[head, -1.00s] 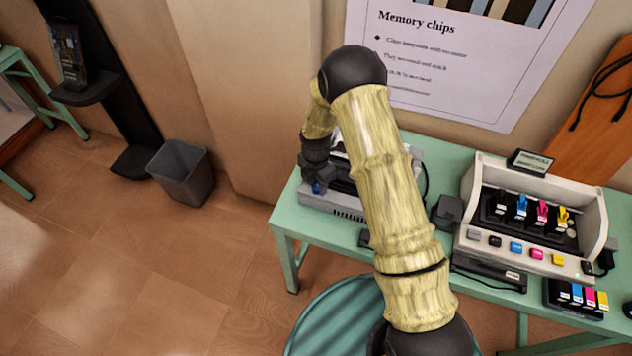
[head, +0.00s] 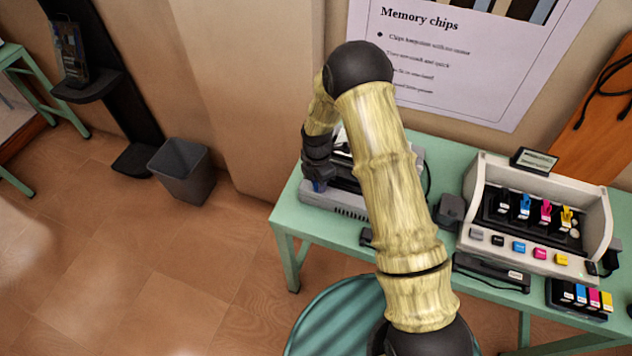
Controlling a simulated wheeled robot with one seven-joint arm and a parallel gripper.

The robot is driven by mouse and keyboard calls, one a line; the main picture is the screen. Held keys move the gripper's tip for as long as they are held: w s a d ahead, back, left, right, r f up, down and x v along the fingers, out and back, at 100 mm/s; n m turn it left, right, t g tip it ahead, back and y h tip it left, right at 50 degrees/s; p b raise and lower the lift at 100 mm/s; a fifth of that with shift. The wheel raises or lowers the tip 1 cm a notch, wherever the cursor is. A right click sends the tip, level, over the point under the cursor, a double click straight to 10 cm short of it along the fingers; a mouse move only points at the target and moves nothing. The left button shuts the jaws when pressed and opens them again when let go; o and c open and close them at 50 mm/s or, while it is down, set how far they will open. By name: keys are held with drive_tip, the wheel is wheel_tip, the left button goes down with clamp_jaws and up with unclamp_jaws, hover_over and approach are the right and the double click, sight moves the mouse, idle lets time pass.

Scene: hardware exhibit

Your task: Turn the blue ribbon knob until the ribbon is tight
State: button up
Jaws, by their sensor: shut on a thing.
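My fingers hide most of the knob, and my arm covers much of the machine. The ribbon cannot be made out.
A printer with coloured cartridges (head: 538,205) stands to the right on the green table (head: 440,290). A small black box (head: 449,211) sits between it and my arm. A round teal seat (head: 335,320) is in front. A grey bin (head: 184,172) stands on the floor at left.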

drive_tip(key=m+b, duration=0.1)
drive_tip(key=m, duration=0.2)
drive_tip(key=shift+w+m, duration=0.1)
drive_tip(key=shift+m, duration=0.2)
drive_tip(key=m+b, duration=0.2)
drive_tip(key=m, duration=0.3)
drive_tip(key=m+b, duration=0.1)
drive_tip(key=m, duration=0.4)
drive_tip(key=shift+r+b, duration=0.1)
drive_tip(key=shift+b, duration=0.3)
drive_tip(key=m, duration=0.4)
drive_tip(key=shift+a+y+b, duration=0.1)
drive_tip(key=shift+y+b, duration=0.2)
drive_tip(key=shift+b, duration=0.1)
drive_tip(key=m, duration=0.5)
drive_tip(key=shift+w+r+t, duration=0.1)
drive_tip(key=shift+t, duration=0.2)
drive_tip(key=m, duration=0.3)
drive_tip(key=shift+m, duration=0.3)
drive_tip(key=m, duration=0.4)
drive_tip(key=shift+m+p, duration=0.3)
drive_tip(key=shift+p, duration=0.05)
drive_tip(key=m+p, duration=0.1)
drive_tip(key=m, duration=0.3)
drive_tip(key=shift+m, duration=0.3)
